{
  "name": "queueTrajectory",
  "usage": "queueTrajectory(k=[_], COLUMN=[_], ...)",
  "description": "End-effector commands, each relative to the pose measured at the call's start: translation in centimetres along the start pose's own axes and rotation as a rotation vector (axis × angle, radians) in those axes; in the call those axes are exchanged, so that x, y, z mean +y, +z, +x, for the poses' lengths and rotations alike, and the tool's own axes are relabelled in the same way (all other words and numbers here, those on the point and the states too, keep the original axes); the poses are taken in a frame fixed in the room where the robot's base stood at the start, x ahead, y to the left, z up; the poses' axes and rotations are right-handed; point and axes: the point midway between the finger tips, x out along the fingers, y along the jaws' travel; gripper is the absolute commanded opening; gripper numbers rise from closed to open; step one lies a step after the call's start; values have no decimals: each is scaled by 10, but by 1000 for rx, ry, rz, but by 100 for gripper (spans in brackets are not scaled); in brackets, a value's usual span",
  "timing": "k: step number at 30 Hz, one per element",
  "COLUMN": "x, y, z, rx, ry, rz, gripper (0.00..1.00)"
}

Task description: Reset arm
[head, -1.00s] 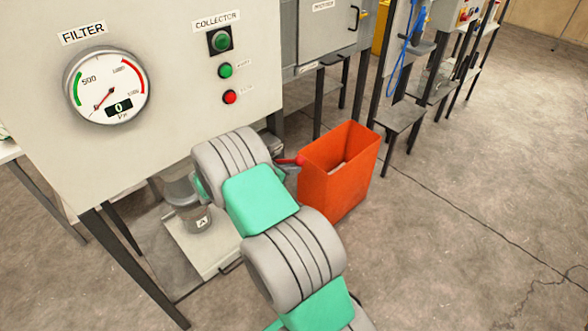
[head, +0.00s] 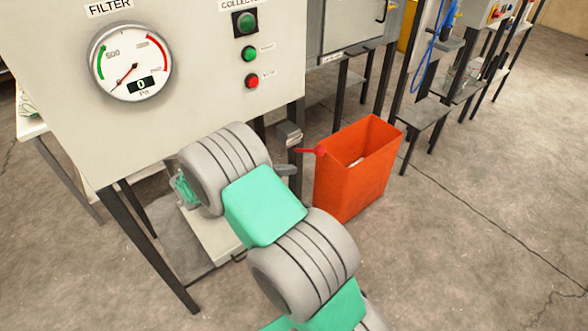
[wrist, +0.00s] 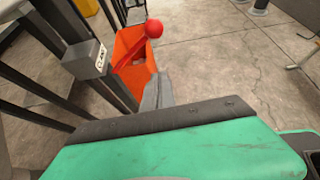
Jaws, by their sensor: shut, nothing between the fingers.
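My gripper (head: 285,169) shows as a small grey tip past the end of my grey and green arm in the head view. In the wrist view my gripper (wrist: 157,92) is shut and empty, its grey fingers together. A red ball-ended lever (wrist: 154,28) stands beyond the fingertips there. In the head view this red lever (head: 312,151) sticks out by a grey box (head: 289,134) on the stand's leg, a little above my gripper. My arm hides part of the stand's lower area.
An orange bin (head: 352,180) stands on the floor just right of my gripper. The filter cabinet (head: 200,60), with its gauge (head: 130,62), rises behind my arm at left. Black legs and frames stand beyond. The concrete floor (head: 480,240) at right is clear.

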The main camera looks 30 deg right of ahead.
Motion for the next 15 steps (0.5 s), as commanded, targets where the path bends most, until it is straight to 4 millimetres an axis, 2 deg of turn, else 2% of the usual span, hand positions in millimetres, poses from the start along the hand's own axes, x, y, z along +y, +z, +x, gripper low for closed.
queueTrajectory(k=[11,13,15], x=[0,0,-2], y=[0,0,-2], z=[0,0,0], rx=[0,0,5], ry=[0,0,-10], rz=[-1,71,234], gripper=[0,0,0])
